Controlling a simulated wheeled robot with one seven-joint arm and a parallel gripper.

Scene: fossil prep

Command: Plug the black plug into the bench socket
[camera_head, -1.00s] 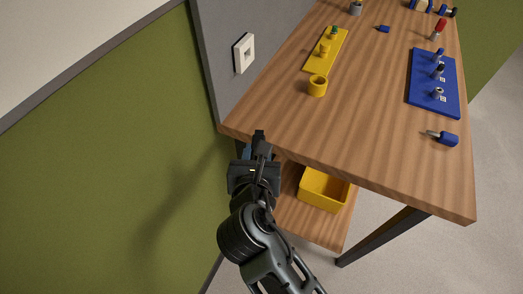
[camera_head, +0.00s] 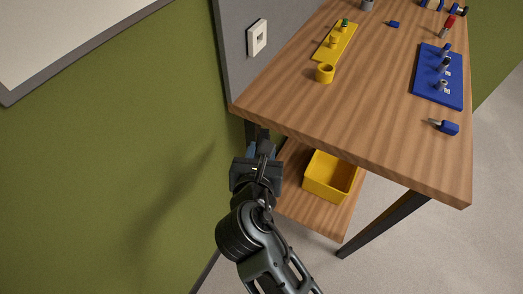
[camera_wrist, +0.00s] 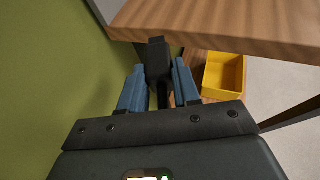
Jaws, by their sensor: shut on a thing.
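My gripper (camera_wrist: 159,82) is shut on the black plug (camera_wrist: 158,62), which shows between the blue fingers in the wrist view. In the head view my gripper (camera_head: 262,148) is beside the near left corner of the bench, and the plug there is dark and hard to tell from the fingers. The white bench socket (camera_head: 257,37) is on the grey panel at the bench's left side, above and beyond my gripper. The plug is apart from it. The socket does not show in the wrist view.
The wooden bench top (camera_head: 370,130) has its near edge close to my gripper. It carries a yellow peg board (camera_head: 342,36), a yellow ring (camera_head: 325,73), a blue board (camera_head: 427,87) and a blue-handled tool (camera_head: 448,127). A yellow bin (camera_head: 311,184) is on the lower shelf. A green wall is at left.

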